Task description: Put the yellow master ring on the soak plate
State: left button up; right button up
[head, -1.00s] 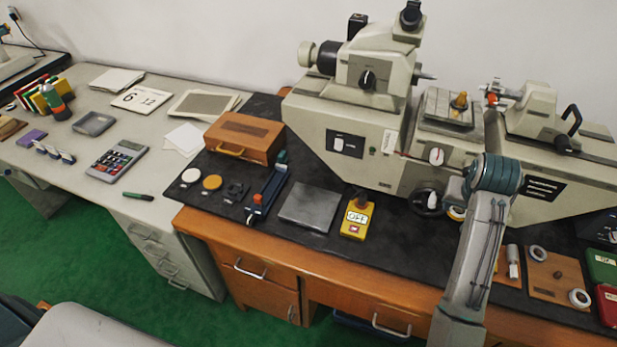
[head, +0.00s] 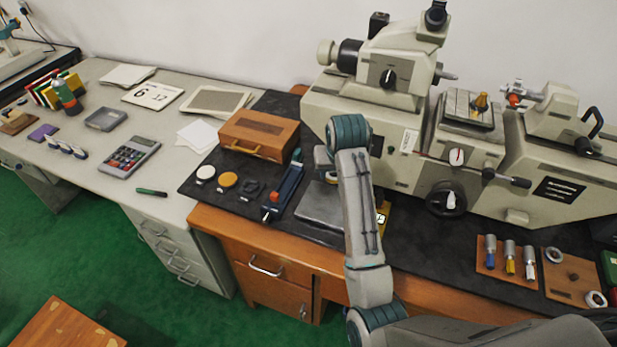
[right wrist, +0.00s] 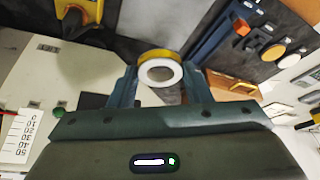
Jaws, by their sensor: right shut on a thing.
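The yellow master ring (right wrist: 160,56), a ring with a yellow outer band and a pale face, sits between the fingers of my right gripper (right wrist: 161,76) in the right wrist view. The gripper is shut on it. In the head view my right arm hides most of the gripper and ring, which are above the bench near the grey plate. The soak plate, a flat grey square (head: 318,208), lies on the black mat, partly behind my arm. Its surface looks bare where it shows. My left gripper is not in view.
A yellow box with a switch (head: 383,218) is right of the plate, partly covered by my arm. A blue fixture (head: 285,192) is close on its left. A wooden case (head: 258,134) stands behind, and a large measuring machine (head: 400,125) fills the back right.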

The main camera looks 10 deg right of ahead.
jog(key=f+n+b, duration=0.1)
jog(key=f+b, duration=0.1)
jog(key=f, duration=0.1)
jog(key=w+f+n+y+b, duration=0.1)
jog(key=f+b, duration=0.1)
jog(key=f, duration=0.1)
jog(key=f+n+b, duration=0.2)
jog(key=f, duration=0.1)
jog(key=shift+w+a+y, duration=0.1)
jog(key=shift+w+y, duration=0.2)
jog(key=n+p, duration=0.1)
jog(key=w+n+y, duration=0.1)
jog(key=n, duration=0.1)
jog(key=n+g+p, duration=0.1)
jog(key=n, duration=0.1)
jog(key=shift+w+f+y+p, duration=0.1)
jog(key=shift+w+y+p, duration=0.2)
jog(key=shift+y, duration=0.1)
jog(key=f+n+g, duration=0.1)
jog(key=n, duration=0.2)
jog(key=f+n+g+y, duration=0.1)
jog(key=n, duration=0.2)
jog(key=w+d+f+n, duration=0.1)
jog(key=f+n, duration=0.1)
jog(key=shift+w+n+g+y, duration=0.1)
jog(key=shift+n+g+y, duration=0.2)
jog(key=shift+n+g, duration=0.1)
jog(key=shift+f, duration=0.65)
